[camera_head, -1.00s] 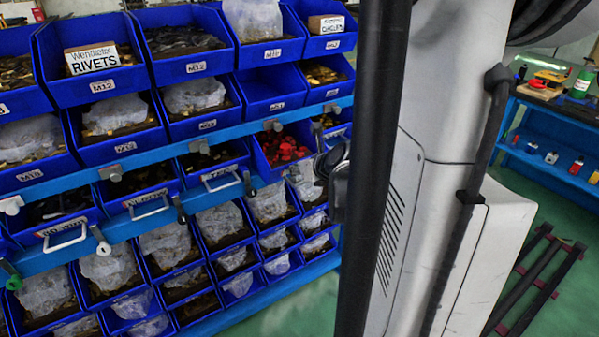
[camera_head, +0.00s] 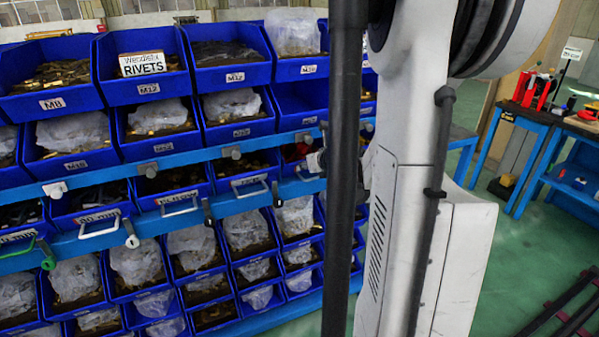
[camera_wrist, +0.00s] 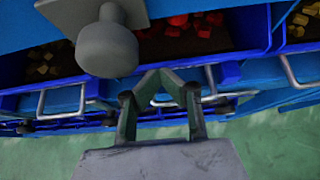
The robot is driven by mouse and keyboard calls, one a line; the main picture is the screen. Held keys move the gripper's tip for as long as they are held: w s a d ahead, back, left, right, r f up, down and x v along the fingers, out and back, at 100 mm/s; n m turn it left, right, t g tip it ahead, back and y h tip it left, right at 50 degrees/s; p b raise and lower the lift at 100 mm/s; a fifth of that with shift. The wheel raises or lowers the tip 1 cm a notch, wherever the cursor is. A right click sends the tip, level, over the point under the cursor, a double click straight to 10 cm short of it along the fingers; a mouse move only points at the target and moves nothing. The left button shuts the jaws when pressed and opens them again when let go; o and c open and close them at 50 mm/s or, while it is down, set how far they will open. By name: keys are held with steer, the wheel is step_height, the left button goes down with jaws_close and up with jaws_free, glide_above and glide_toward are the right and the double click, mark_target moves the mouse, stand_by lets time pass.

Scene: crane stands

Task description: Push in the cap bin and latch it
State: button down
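The cap bin, a blue bin with red caps (camera_wrist: 190,25), lies ahead of my gripper (camera_wrist: 159,72) in the wrist view. Its blue front (camera_wrist: 215,75) and wire handle (camera_wrist: 225,100) show there, partly behind my fingers. My fingers converge at the bin front and look shut; contact is unclear. A large grey latch knob (camera_wrist: 106,48) stands at the upper left of the bin. In the head view only a sliver of the red caps (camera_head: 297,152) shows below the blue rail; my arm hides the rest. How far the bin sticks out is unclear.
Neighbouring bins with yellowish parts (camera_wrist: 48,62) flank the cap bin. Grey latches (camera_head: 232,152) line the rail, and wire handles (camera_head: 180,205) stick out from the bins. Work tables (camera_head: 530,115) stand at the right, with green floor (camera_head: 480,270) between.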

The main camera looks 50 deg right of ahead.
steer(key=shift+w+d+r, duration=0.2)
steer(key=shift+w+d, duration=0.05)
steer(key=shift+w, duration=0.05)
steer(key=s+a+r, duration=0.1)
steer(key=s+a, duration=0.1)
steer(key=s, duration=0.4)
steer(key=s+a+r, duration=0.2)
steer(key=s+a, duration=0.1)
steer(key=s, duration=0.2)
steer(key=shift+s+r, duration=0.25)
steer(key=shift+s, duration=0.1)
steer(key=shift+w, duration=0.1)
